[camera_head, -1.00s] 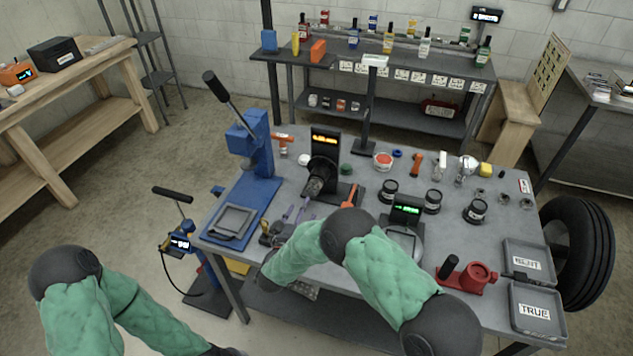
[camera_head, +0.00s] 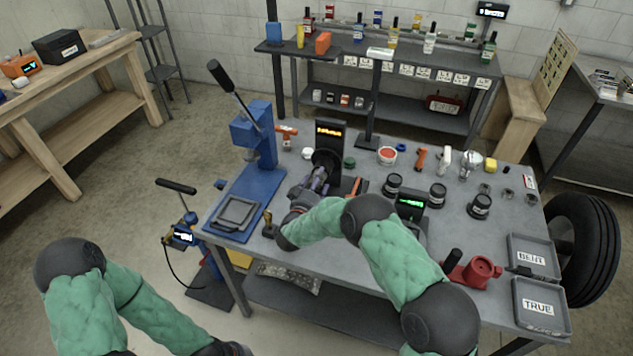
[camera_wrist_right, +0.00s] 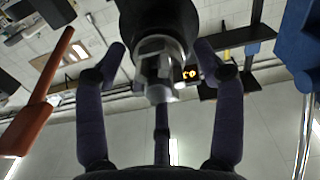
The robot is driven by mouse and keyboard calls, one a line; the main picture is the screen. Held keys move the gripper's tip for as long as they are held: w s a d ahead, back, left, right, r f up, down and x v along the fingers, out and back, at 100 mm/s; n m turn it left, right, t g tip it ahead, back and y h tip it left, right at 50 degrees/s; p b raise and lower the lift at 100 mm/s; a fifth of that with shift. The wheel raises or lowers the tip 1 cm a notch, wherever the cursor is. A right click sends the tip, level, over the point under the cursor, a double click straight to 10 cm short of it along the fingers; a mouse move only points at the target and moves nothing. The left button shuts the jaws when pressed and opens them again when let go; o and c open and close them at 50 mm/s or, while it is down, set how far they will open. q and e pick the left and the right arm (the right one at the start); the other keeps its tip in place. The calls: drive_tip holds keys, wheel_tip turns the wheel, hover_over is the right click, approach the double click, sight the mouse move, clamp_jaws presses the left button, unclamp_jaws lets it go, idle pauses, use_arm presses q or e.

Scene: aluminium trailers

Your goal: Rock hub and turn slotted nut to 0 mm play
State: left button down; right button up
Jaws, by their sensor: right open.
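The hub fixture (camera_head: 331,145) stands upright on the bench, with a lit orange display at its top. Its black hub (camera_head: 325,161) faces my right gripper (camera_head: 316,184). In the right wrist view the black hub (camera_wrist_right: 155,22) is at the top, and a grey metal slotted nut (camera_wrist_right: 158,72) sticks out from it. My right gripper (camera_wrist_right: 160,58) is open, with one finger on each side of the nut. Gaps show between fingers and nut. In the head view the gripper hides most of the nut. My left arm is at the lower left, its gripper out of view.
A blue press (camera_head: 252,150) stands left of the fixture. An orange-handled tool (camera_wrist_right: 42,95) is beside the right gripper. A gauge with a green display (camera_head: 411,204), black pots, a red clamp (camera_head: 476,270) and two trays (camera_head: 538,305) occupy the right side of the bench.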

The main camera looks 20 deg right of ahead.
drive_tip(key=shift+c, duration=0.3)
drive_tip(key=c, duration=1.1)
drive_tip(key=shift+r, duration=0.1)
drive_tip(key=shift+r, duration=0.1)
drive_tip(key=shift+w+m+b, duration=0.1)
drive_tip(key=shift+m+b, duration=0.2)
drive_tip(key=shift+m, duration=0.1)
